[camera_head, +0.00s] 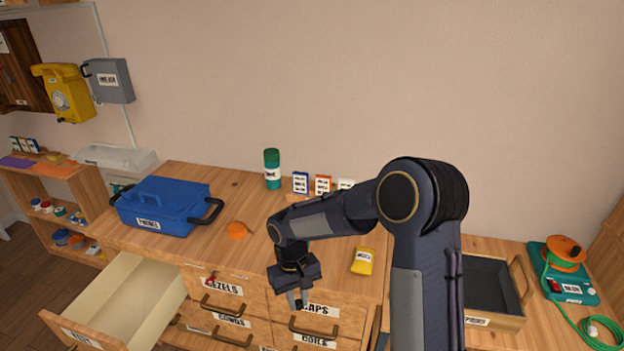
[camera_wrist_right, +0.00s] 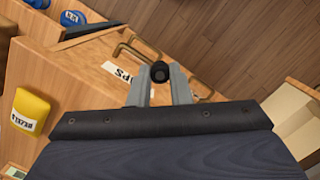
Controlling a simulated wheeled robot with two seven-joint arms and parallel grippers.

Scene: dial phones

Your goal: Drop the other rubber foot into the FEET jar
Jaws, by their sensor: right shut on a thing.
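My right gripper (camera_head: 297,298) hangs in front of the upper drawer fronts, near the CAPS label. In the right wrist view its fingers are shut on a small round black rubber foot (camera_wrist_right: 160,71), held at the fingertips. I cannot read FEET on any jar. A green jar (camera_head: 272,170) with a small unreadable label stands at the back of the worktop. Small jars (camera_head: 42,206) sit on the left shelf, their labels too small to read. My left gripper is not in view.
A blue toolbox (camera_head: 160,206), an orange round thing (camera_head: 237,230) and a yellow labelled pack (camera_head: 363,261) rest on the worktop (camera_head: 215,245). An open, empty drawer (camera_head: 125,300) juts out at left. A dark tray (camera_head: 490,285) lies at right.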

